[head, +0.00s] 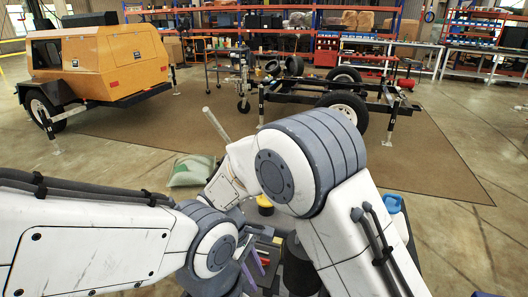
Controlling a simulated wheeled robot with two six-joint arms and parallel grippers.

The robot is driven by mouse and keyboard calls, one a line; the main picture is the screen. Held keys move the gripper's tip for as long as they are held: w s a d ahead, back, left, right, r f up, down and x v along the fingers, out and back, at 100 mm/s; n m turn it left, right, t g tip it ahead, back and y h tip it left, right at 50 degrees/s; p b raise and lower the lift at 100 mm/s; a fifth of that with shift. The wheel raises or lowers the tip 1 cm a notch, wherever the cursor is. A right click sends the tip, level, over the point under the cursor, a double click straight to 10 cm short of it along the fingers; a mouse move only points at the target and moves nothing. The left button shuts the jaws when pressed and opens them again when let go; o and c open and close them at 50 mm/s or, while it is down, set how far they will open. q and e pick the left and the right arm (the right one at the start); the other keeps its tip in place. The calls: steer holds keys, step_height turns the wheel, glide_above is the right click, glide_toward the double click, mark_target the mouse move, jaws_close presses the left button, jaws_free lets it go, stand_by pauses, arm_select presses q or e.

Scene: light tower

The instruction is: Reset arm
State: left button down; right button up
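My two white arms fill the lower middle of the head view. My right arm (290,170) bends at a large grey joint, and its lower link (230,180) drops toward the centre. My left arm (95,245) comes in from the left and ends in view at a grey joint (212,250). I cannot make out the fingers of either gripper, as the arm links and the clutter below hide them. A thin grey rod (216,124) sticks up beyond my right arm; I cannot tell what it belongs to.
An orange trailer unit (100,60) stands at the left. A bare black wheeled frame (325,95) stands on the brown mat (430,165) ahead. A pale green bag (192,170) lies on the floor. Shelves and benches (485,65) line the back. Open floor lies at the right.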

steer(key=s+d+r+m+t+y, duration=0.2)
steer(key=d+r+m, duration=0.1)
steer(key=d+m, duration=0.55)
steer(key=s+d+r+m+t+y, duration=0.25)
steer(key=d+m, duration=0.25)
steer(key=d, duration=0.7)
steer(key=s+a+r+n+g, duration=0.2)
steer(key=s+a+r+n, duration=0.15)
steer(key=s+a, duration=0.35)
steer(key=s+a+r+n+g, duration=0.1)
steer(key=s+a+r+n, duration=0.25)
steer(key=s+a, duration=0.35)
step_height(320, 180, up, 14)
steer(key=p, duration=1.5)
steer(key=shift+w+d+r+n+p, duration=0.15)
steer(key=shift+w+r+n+p, duration=0.1)
steer(key=shift+w+n+p, duration=0.15)
